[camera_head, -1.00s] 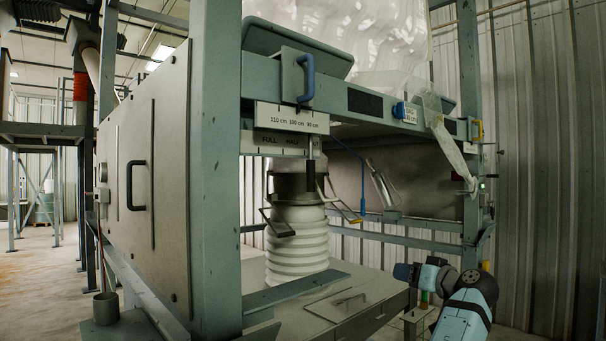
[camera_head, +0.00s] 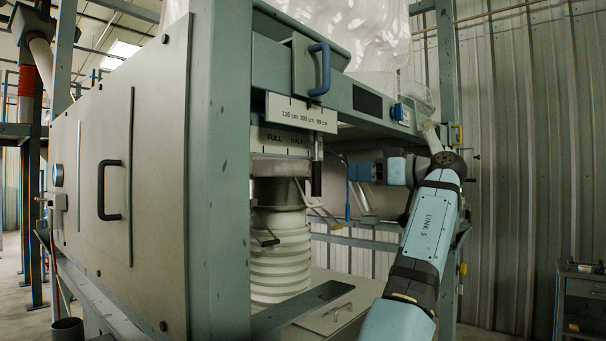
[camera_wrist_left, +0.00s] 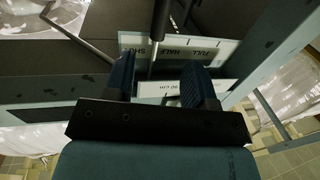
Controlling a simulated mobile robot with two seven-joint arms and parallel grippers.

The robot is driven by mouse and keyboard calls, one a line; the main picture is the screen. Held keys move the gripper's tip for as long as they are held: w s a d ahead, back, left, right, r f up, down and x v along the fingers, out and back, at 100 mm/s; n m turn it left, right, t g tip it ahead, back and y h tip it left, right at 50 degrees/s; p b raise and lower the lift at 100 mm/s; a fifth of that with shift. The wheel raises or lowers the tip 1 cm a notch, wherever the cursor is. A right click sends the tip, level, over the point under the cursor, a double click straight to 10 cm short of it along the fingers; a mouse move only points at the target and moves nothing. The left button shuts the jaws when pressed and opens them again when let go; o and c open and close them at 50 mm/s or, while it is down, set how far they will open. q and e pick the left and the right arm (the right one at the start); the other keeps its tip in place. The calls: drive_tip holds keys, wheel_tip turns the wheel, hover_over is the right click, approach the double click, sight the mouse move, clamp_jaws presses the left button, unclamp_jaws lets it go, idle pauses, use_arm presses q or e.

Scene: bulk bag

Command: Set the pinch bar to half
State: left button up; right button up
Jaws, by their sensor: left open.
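The pinch bar's dark upright pointer (camera_head: 316,172) hangs at the right end of the FULL/HALF scale plate (camera_head: 275,140). My left gripper (camera_head: 356,175) points left, to the right of the pointer. In the wrist view its two dark blue fingers (camera_wrist_left: 160,80) are apart and empty, with the rod ahead between them, not gripped. My right gripper is not seen.
The ribbed white spout (camera_head: 281,255) hangs beneath the plate. A steel post (camera_head: 220,180) stands left of it. A cm scale (camera_head: 302,112) and a blue-handled bracket (camera_head: 318,70) sit above. A dark cabinet (camera_head: 580,300) stands at the lower right.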

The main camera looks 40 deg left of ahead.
sight(316, 172)
use_arm(q)
drive_tip(key=a, duration=0.3)
drive_tip(key=s+a+p, duration=0.1)
drive_tip(key=a, duration=0.3)
drive_tip(key=a+p, duration=0.1)
drive_tip(key=a, duration=0.3)
drive_tip(key=shift+s, duration=0.15)
drive_tip(key=shift+s+a, duration=0.1)
drive_tip(key=shift+a, duration=0.8)
